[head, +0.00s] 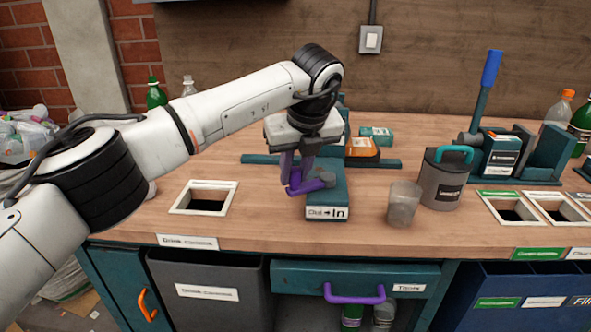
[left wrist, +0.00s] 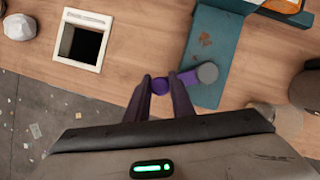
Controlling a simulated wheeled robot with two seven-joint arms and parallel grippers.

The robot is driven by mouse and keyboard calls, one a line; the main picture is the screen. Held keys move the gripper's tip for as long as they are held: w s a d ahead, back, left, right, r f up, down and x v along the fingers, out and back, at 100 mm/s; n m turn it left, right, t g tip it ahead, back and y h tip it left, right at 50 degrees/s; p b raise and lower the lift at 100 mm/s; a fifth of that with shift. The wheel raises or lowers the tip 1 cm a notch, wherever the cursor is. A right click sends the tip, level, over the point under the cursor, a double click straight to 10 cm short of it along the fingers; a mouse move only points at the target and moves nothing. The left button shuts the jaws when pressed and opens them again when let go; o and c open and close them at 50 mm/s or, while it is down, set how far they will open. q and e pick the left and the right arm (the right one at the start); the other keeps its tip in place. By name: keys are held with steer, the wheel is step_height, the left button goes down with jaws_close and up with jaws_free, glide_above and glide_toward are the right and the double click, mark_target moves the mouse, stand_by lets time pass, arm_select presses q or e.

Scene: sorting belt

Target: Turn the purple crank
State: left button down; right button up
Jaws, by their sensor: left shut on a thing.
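The purple crank (head: 314,184) sits on a teal box (head: 327,203) with a label reading "In" on its front. In the left wrist view the crank's arm (left wrist: 189,77) runs left from a grey hub to a round purple knob (left wrist: 160,86). My left gripper (head: 293,184) points down over the bench with its dark purple fingers around the knob. In the left wrist view the left gripper (left wrist: 161,79) has one finger on each side of the knob and is shut on it. The fingers partly hide the knob in the head view. My right gripper is not in view.
A clear cup (head: 403,204) and a grey canister (head: 443,180) with a teal handle stand right of the box. A white-framed opening (head: 178,207) lies to its left. A teal press with a blue lever (head: 489,70) stands at right. Bare wood lies in front.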

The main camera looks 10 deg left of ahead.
arm_select(q)
steer(key=shift+s+d+r+n, duration=0.1)
steer(key=shift+s+d+n, duration=0.25)
steer(key=shift+n, duration=0.35)
steer(key=shift+s+d+g+p, duration=0.1)
steer(key=shift+s+g+p, duration=0.1)
steer(key=shift+g+p, duration=0.15)
steer(key=shift+s+d, duration=0.1)
steer(key=c, duration=1.5)
jaws_free()
steer(key=shift+c, duration=0.2)
steer(key=shift+r+y, duration=0.3)
steer(key=shift+r, duration=0.1)
steer(key=v, duration=0.9)
steer(key=shift+s, duration=0.25)
